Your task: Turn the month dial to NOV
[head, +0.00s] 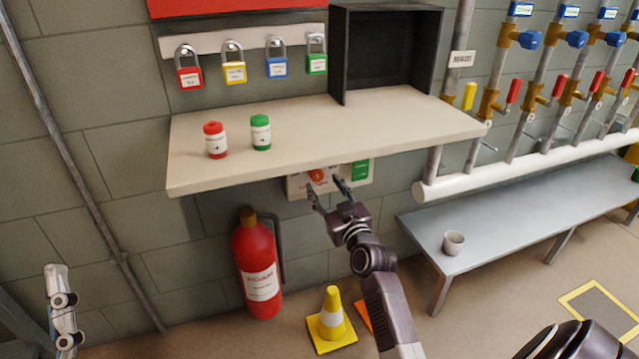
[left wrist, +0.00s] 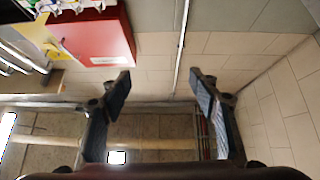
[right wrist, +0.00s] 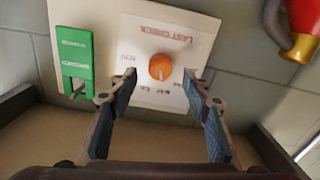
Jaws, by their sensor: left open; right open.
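The month dial is an orange knob (right wrist: 160,67) on a white panel (right wrist: 190,35) marked "LAST CHECK", with small month labels around the knob that are mostly too blurred to read. In the head view the orange knob (head: 317,176) shows just under the shelf's front edge. My right gripper (head: 328,190) is open in front of the panel. In the right wrist view its fingers (right wrist: 162,88) stand on either side of the knob, with nothing gripped. My left gripper (left wrist: 158,82) is open and empty, away from the panel, facing a bare wall and a pipe.
The shelf (head: 300,130) overhangs the panel and carries a red bottle (head: 215,140) and a green bottle (head: 261,132). A green holder (right wrist: 75,60) is beside the dial. A fire extinguisher (head: 257,265) and a yellow cone (head: 332,315) stand below. A bench (head: 510,215) is at right.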

